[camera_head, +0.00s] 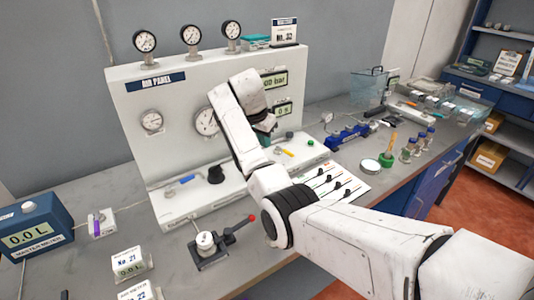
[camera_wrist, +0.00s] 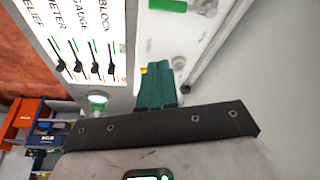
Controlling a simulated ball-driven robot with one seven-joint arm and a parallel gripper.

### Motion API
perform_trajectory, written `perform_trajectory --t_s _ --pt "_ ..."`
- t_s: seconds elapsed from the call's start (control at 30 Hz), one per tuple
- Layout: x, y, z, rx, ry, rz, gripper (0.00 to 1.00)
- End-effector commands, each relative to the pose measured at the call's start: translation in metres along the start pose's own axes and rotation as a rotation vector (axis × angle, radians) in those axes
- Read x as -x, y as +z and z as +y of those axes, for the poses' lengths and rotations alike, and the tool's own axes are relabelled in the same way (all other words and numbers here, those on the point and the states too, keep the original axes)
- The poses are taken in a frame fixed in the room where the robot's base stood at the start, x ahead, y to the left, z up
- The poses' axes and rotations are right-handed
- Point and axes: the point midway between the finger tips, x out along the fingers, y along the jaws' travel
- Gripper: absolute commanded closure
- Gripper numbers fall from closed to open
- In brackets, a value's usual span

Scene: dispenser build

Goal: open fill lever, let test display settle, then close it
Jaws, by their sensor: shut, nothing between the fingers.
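The air panel (camera_head: 135,110) stands upright on the bench with a raised white base in front. A blue-handled lever (camera_head: 186,179), a black knob (camera_head: 216,174) and a yellow lever (camera_head: 288,153) sit on that base. I cannot tell which one is the fill lever. Two displays on the panel, one ending in "bar" (camera_head: 274,81) and one reading "0 s" (camera_head: 283,108), are partly covered by my arm. My gripper (camera_head: 266,138) is mostly hidden by my wrist, in front of the panel. Its green fingers (camera_wrist: 156,84) are together and empty in the wrist view.
A card with several small black levers (camera_head: 335,184) lies right of the base. A red-tipped lever fixture (camera_head: 210,248) stands in front. A blue meter reading 0.0 L (camera_head: 38,228) is at left. Bottles (camera_head: 408,150) and a blue manifold (camera_head: 347,135) stand at right.

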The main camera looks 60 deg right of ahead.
Motion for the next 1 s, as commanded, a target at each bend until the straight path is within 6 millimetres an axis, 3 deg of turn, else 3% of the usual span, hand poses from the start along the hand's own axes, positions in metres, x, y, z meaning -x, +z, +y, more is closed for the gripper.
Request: perform_trajectory --t_s 0.1,0.3,1.0 --pt "0.016 0.0 -0.003 -0.001 -0.002 0.001 1.0" --pt "0.029 -0.001 -0.003 -0.001 0.001 0.0 1.0" --pt "0.031 -0.001 -0.003 -0.002 0.001 0.0 1.0"
